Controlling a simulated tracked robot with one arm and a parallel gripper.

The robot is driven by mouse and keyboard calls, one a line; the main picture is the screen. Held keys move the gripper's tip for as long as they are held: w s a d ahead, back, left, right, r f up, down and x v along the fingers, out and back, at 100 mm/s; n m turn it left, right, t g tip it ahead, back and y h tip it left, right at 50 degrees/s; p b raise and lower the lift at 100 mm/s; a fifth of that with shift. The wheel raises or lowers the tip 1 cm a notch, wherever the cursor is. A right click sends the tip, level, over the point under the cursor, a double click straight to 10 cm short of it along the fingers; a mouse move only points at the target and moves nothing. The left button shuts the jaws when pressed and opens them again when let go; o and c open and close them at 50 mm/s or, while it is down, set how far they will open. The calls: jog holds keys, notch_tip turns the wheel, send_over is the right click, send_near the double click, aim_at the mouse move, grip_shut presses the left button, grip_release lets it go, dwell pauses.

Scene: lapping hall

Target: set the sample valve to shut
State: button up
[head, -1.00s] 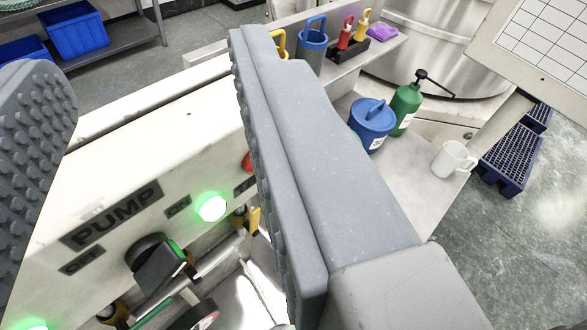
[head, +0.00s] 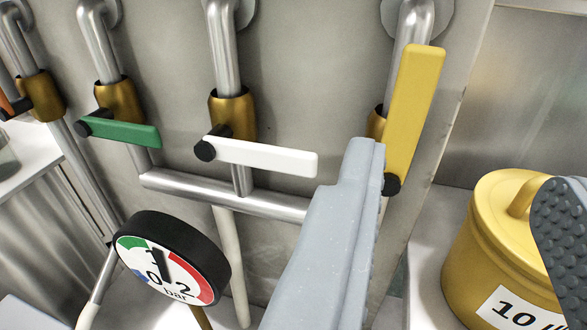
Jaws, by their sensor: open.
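Several pipes with brass valves run down a grey panel. The yellow handle (head: 415,110) points up along its pipe, slightly tilted. The white handle (head: 265,157) and the green handle (head: 125,132) lie across their pipes. An orange handle (head: 8,105) is partly cut off at the left edge. No label shows which one is the sample valve. My gripper (head: 462,170) is open, its left finger in front of the yellow handle's lower end and pipe, its right finger at the right edge. I cannot tell whether it touches the handle. The yellow valve's brass body is partly hidden.
A yellow lidded pot (head: 470,250) marked 10 stands at the right, close to the right finger. A round pressure gauge (head: 170,270) in bar sits at the lower left, in front of the pipes. A horizontal pipe (head: 215,195) runs below the handles.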

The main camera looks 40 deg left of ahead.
aim_at(415, 95)
jog(key=x, duration=0.4)
jog(key=b+x, duration=0.1)
jog(key=x, duration=0.4)
jog(key=a+x, duration=0.1)
jog(key=x, duration=0.3)
jog(key=shift+f, duration=0.3)
